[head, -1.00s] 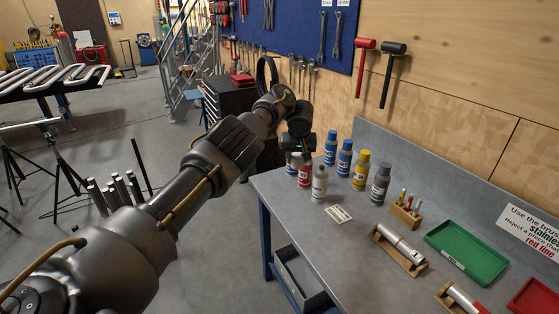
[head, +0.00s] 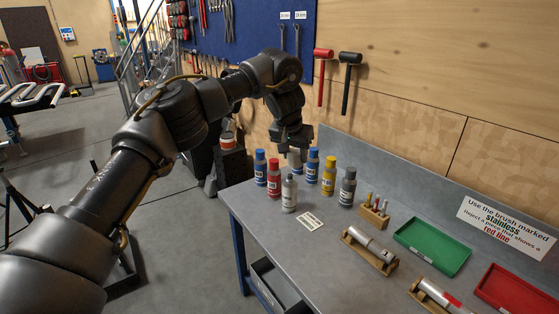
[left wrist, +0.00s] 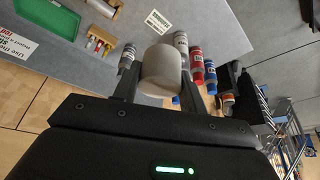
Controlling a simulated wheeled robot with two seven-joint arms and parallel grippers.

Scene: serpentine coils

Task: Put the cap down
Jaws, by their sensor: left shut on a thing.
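My left gripper (head: 293,147) is over the back left part of the workbench, behind the row of bottles. In the left wrist view its fingers (left wrist: 160,82) are shut on a pale grey, rounded cap (left wrist: 162,70). The cap sits between the two fingers and hides part of what is behind it. In the head view only a pale piece shows below the fingers, and I cannot tell whether it is the cap or a bottle. My right gripper is not in view.
Close by stand blue (head: 260,168), red (head: 274,180), grey-white (head: 289,194), yellow (head: 328,177) and dark grey (head: 347,188) bottles. A small label card (head: 310,221), a brush holder (head: 374,216) and a green tray (head: 432,246) lie to the right. The bench front (head: 300,262) is clear.

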